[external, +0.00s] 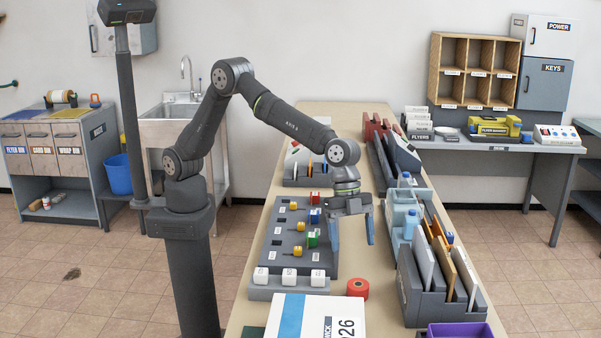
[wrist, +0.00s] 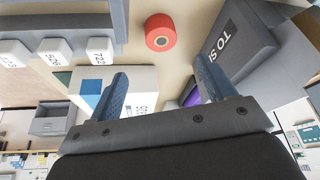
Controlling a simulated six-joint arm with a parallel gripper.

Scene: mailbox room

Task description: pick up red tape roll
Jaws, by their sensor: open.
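The red tape roll (external: 358,288) lies flat on the table, between the row of white blocks and the grey file rack. In the wrist view my gripper (wrist: 163,88) is also open and empty, and the roll stands clear of both fingers.
White numbered blocks (external: 289,277) sit left of the roll. A white and blue printed box (external: 304,318) lies in front. The grey file rack (external: 440,291) stands to the right. A grey board (external: 297,240) with colored pieces is left of my gripper. A purple bin (external: 460,331) is at the front right.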

